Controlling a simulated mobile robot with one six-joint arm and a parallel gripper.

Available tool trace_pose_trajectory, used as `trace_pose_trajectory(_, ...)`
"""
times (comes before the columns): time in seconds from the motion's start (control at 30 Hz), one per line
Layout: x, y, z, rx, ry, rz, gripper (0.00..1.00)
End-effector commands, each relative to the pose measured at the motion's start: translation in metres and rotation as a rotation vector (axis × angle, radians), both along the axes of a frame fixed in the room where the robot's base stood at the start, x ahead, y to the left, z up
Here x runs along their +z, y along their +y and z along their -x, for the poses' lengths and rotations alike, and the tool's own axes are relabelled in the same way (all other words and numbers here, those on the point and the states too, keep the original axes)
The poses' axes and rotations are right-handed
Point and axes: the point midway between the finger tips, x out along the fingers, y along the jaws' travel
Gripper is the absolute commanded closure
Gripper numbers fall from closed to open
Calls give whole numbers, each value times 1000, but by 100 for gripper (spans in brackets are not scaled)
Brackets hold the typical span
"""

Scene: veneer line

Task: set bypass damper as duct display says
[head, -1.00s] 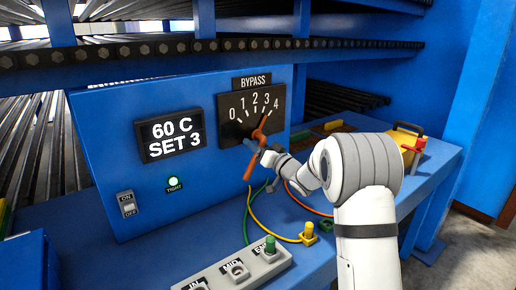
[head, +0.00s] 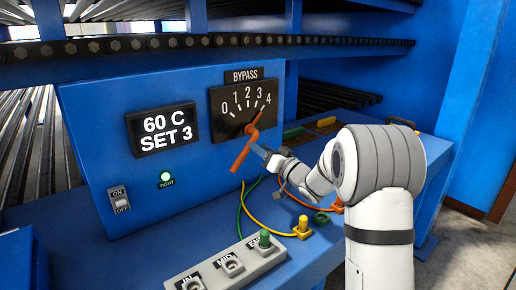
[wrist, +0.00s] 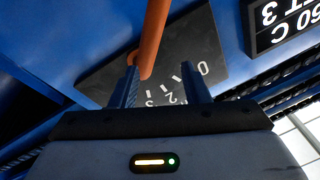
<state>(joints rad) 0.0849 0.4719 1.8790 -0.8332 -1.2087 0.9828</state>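The duct display (head: 162,128) on the blue panel reads "60 C SET 3". Right of it, the black BYPASS dial (head: 228,122) is marked 0 to 4. Its orange lever (head: 241,155) slants, with the pointer end up and right at or near 4 and the handle end down and left. My gripper (head: 262,153) is at the lever's right side. In the wrist view my gripper (wrist: 163,85) has its fingers apart, with the orange lever (wrist: 154,38) close to the left finger and a gap on its other side. I cannot tell whether they touch.
An ON/OFF switch (head: 120,199) sits at the panel's left. Green, yellow and orange cables (head: 270,222) lie on the blue bench below my gripper.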

Motion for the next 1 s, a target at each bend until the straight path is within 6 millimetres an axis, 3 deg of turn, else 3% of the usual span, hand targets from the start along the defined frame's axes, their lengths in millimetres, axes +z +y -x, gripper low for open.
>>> trace_pose_trajectory(0.4,-9,-17,20,-2,3,0,58)
trace_pose_trajectory(0.93,-9,-18,22,-2,3,1,58)
trace_pose_trajectory(1.0,-9,-18,22,-2,2,2,62)
